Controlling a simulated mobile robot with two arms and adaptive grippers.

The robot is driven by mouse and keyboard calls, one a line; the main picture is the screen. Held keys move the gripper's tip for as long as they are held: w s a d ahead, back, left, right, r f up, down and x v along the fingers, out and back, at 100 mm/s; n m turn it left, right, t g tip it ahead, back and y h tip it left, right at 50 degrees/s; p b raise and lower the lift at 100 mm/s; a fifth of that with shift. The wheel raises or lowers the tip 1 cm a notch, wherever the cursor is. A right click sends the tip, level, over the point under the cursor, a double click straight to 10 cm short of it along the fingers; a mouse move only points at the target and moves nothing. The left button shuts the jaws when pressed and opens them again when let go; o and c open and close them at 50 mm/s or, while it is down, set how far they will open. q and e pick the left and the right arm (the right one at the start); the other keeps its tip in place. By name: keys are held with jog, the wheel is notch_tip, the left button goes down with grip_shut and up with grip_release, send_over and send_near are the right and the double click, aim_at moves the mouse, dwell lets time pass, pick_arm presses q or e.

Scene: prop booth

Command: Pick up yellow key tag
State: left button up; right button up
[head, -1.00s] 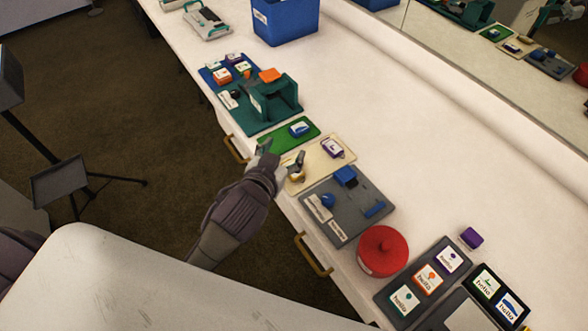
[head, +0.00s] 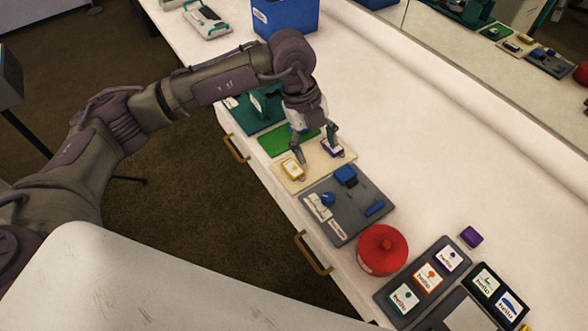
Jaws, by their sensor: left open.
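A yellow key tag (head: 292,169) with a white label lies flat on the left part of a cream board (head: 313,177). A purple tag (head: 333,149) lies on the right part of the same board. My left gripper (head: 318,148) points down over the cream board with its fingers spread and nothing between them. One fingertip is beside the upper right of the yellow tag and the other is by the purple tag. I cannot tell whether either finger touches anything. My right gripper is not in view.
A green board (head: 277,142) and a teal holder lie behind, partly hidden by my arm. A grey board (head: 349,218) with blue items and a red round pot (head: 382,251) stand in front. A blue bin (head: 290,18) stands at the back.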

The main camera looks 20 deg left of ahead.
pick_arm(q)
jog(key=w+a+n+y, duration=0.2)
jog(key=a+y, duration=0.1)
jog(key=a, duration=0.4)
jog(key=p, duration=0.1)
send_over(292, 167)
jog(key=f, duration=0.6)
jog(key=shift+s+a+f, duration=0.2)
jog(key=shift+a+f, duration=0.05)
jog(key=shift+a, duration=0.05)
jog(key=shift+w+d+f+p, duration=0.15)
jog(key=shift+f+p, duration=0.25)
jog(key=shift+f, duration=1.15)
jog(key=shift+w+d+f+p, duration=0.15)
jog(key=shift+f+p, duration=0.25)
jog(key=shift+f, duration=1.1)
jog(key=shift+c, duration=0.4)
jog(key=c, duration=1)
